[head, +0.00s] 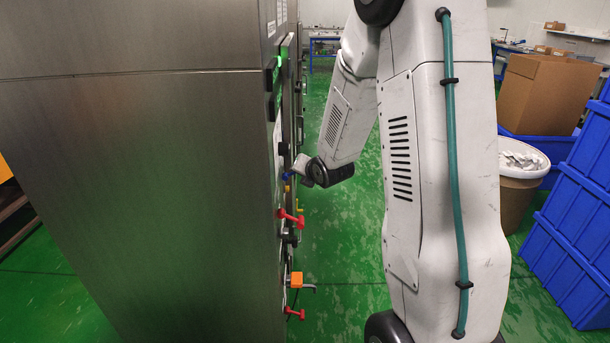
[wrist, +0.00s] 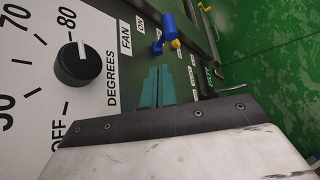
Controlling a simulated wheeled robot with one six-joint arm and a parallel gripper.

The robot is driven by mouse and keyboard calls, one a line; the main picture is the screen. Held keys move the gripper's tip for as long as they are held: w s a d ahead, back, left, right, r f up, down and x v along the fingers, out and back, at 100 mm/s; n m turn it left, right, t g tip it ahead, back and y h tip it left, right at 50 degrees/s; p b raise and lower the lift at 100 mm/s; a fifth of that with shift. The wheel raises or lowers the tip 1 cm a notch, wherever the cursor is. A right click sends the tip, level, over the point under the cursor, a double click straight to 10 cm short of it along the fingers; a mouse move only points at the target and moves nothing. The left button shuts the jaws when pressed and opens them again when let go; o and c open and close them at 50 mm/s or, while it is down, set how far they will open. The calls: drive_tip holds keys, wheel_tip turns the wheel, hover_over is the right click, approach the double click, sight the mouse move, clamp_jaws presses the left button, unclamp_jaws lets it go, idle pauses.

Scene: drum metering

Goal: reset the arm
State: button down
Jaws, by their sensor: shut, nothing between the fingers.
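My gripper (wrist: 158,70) shows in the wrist view as two teal fingers side by side, shut and empty. They are in front of a control panel (wrist: 110,18) with a white dial face and a grey-green area. A black knob (wrist: 80,66) with a white pointer line is to the left of the fingers, apart from them. A blue lever (wrist: 168,28) and a small yellow part (wrist: 175,43) are above them. In the head view my arm bends down to the side of a steel cabinet (head: 150,190), and the fingers cannot be made out there.
Red handles (head: 291,217) and an orange block (head: 296,280) with a lever stick out of the cabinet's side. At the right are blue crates (head: 575,225), a round bin (head: 520,175) and a cardboard box (head: 545,92). Green floor (head: 345,245) is clear between cabinet and arm.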

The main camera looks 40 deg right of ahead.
drive_tip(key=shift+s+r, duration=0.25)
drive_tip(key=shift+s, duration=0.25)
